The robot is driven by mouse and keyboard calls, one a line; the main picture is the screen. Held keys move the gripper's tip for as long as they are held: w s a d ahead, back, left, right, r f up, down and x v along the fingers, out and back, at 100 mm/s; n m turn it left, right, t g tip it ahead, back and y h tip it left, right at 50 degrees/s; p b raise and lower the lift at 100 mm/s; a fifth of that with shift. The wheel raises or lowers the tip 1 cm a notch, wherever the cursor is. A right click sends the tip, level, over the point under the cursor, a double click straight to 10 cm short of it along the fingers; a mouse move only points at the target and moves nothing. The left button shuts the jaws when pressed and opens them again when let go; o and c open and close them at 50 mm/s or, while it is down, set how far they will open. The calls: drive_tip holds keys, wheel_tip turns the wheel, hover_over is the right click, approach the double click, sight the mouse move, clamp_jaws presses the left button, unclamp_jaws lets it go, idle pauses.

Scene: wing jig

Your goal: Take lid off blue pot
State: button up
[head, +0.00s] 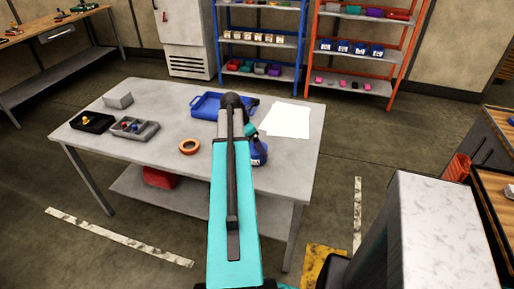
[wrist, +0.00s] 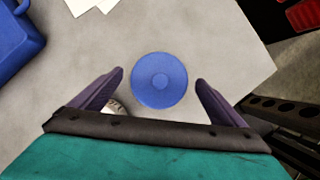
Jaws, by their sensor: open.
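The blue pot (head: 259,154) stands on the grey table, right of my arm in the head view and partly hidden by it. My gripper (wrist: 160,78) is open, with one dark finger to each side of the lid in the picture. The fingers appear apart from it, and I cannot tell the height gap.
A blue tray (head: 208,105) and white paper (head: 287,119) lie behind the pot on the table (head: 230,180). An orange ring (head: 189,146), a grey divided tray (head: 134,128), a black tray (head: 92,122) and a grey block (head: 118,100) are to the left.

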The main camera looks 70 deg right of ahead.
sight(254, 149)
idle(0.4)
drive_tip(key=c, duration=1.1)
drive_tip(key=shift+r, duration=0.15)
drive_tip(key=shift+r+b, duration=0.65)
drive_tip(key=shift+r, duration=0.75)
drive_tip(key=shift+w+a+r, duration=0.15)
drive_tip(key=shift+a, duration=0.1)
drive_tip(key=w+a+b, duration=0.1)
drive_tip(key=w+a, duration=0.1)
drive_tip(key=a, duration=0.2)
drive_tip(key=w+a+r+b, duration=0.1)
drive_tip(key=w+a, duration=0.2)
drive_tip(key=a, duration=0.2)
drive_tip(key=w+a+b, duration=0.1)
drive_tip(key=w+a, duration=0.1)
drive_tip(key=a, duration=0.2)
drive_tip(key=shift+w+a+r, duration=0.15)
drive_tip(key=shift+w+r, duration=0.15)
drive_tip(key=shift+w, duration=0.05)
